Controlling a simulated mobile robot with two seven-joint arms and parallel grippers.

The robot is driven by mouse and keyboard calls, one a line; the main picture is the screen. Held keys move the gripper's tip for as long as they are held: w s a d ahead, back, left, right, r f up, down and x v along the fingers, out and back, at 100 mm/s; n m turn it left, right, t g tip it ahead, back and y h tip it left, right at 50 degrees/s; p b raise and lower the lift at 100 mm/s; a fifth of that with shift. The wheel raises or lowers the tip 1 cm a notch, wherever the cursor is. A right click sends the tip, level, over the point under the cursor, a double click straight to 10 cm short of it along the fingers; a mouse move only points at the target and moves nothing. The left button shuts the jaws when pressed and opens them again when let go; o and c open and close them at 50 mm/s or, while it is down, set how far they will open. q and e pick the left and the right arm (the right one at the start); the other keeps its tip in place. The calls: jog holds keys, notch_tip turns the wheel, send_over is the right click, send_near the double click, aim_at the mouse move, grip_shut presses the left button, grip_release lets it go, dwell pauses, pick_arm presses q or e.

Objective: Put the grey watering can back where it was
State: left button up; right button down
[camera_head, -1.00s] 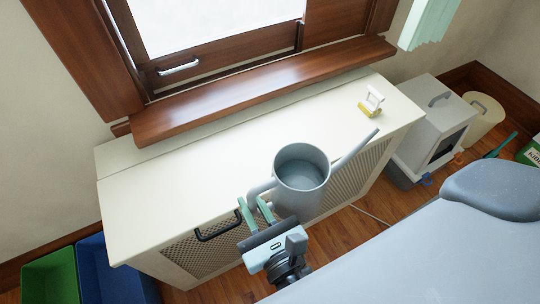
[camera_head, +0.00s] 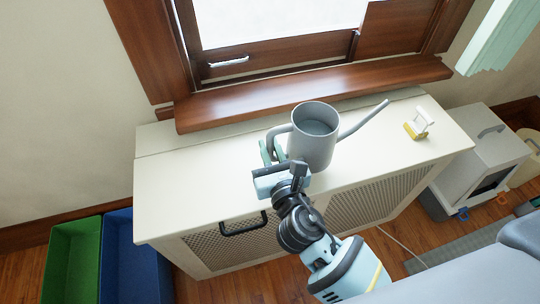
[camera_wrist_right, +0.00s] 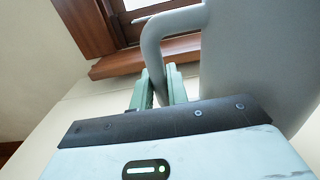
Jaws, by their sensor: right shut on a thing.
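The grey watering can (camera_head: 314,138) is upright over the cream cabinet top (camera_head: 200,185), with its spout pointing right and its handle to the left. My right gripper (camera_head: 272,152) is shut on the can's handle, which also shows between the green fingers in the right wrist view (camera_wrist_right: 157,75). I cannot tell whether the can's base touches the cabinet top. My left gripper is not in view.
A small yellow and white object (camera_head: 418,125) stands on the cabinet top to the right. The wooden window sill (camera_head: 320,92) runs behind the can. Green (camera_head: 70,260) and blue (camera_head: 125,260) bins stand at left. The cabinet top's left part is clear.

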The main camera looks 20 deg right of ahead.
jog(key=shift+w+r, duration=0.15)
jog(key=shift+w, duration=0.2)
notch_tip(320, 180, down, 3)
jog(key=shift+f+b, duration=0.1)
jog(key=shift+b, duration=0.95)
jog(key=shift+f, duration=0.25)
jog(key=shift+r, duration=0.1)
jog(key=c, duration=1.4)
grip_release()
jog(key=shift+s+f, duration=0.1)
jog(key=shift+f, duration=0.15)
jog(key=shift+o, duration=0.2)
